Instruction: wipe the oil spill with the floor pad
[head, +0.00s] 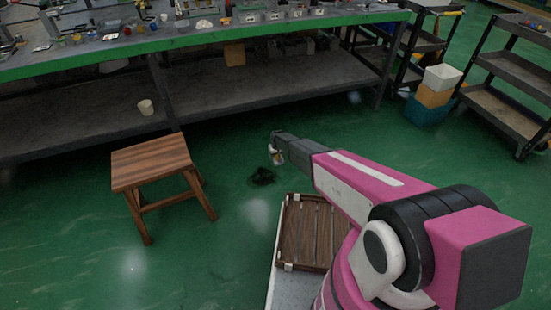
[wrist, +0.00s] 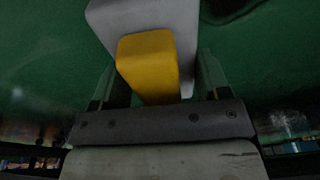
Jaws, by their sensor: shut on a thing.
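The floor pad is a pale grey block with a yellow grip, and it fills the upper middle of the wrist view (wrist: 178,20). My gripper (wrist: 160,78) is shut on the pad's yellow grip. In the head view my gripper (head: 275,150) is at the end of my outstretched arm, with the small pad (head: 277,157) partly hidden below it. The oil spill is a dark patch on the green floor (head: 263,177), just below and left of the pad in the picture. A dark patch also shows at the wrist view's top edge (wrist: 238,8). I cannot tell the pad's height above the floor.
A wooden stool (head: 152,164) stands left of the spill. A long workbench (head: 200,42) with a lower shelf runs behind. A slatted wooden tray (head: 313,232) lies near my arm. Shelf carts (head: 515,100) and a teal bin (head: 428,112) stand at right.

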